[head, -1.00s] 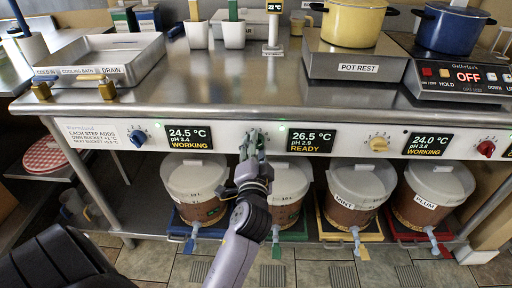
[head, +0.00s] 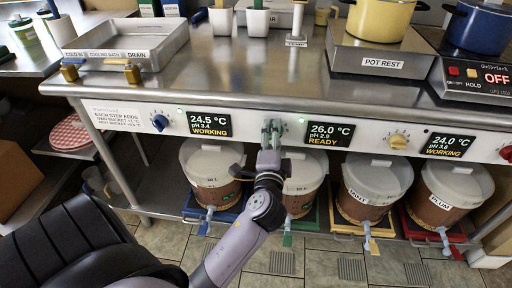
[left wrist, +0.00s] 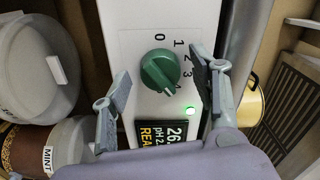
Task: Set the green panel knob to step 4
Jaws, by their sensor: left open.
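The green knob (left wrist: 160,71) sits on the white panel (left wrist: 190,22) in the left wrist view. Numbers 0, 1, 2 and 3 show around its upper right side. A pale mark on the knob points to the lower right, past the 3; the number there is hidden or too small to read. My left gripper (left wrist: 161,76) is open, one finger on each side of the knob, with visible gaps. In the head view my left gripper (head: 271,127) is in front of the panel and mostly hides the knob. My right gripper is not in view.
The display (head: 330,134) beside the knob reads 26.0 °C, pH 2.9, READY. A blue knob (head: 160,122) and a yellow knob (head: 399,141) are on the same panel. Lidded buckets (head: 377,180) stand below. The steel counter edge (head: 330,107) overhangs the panel.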

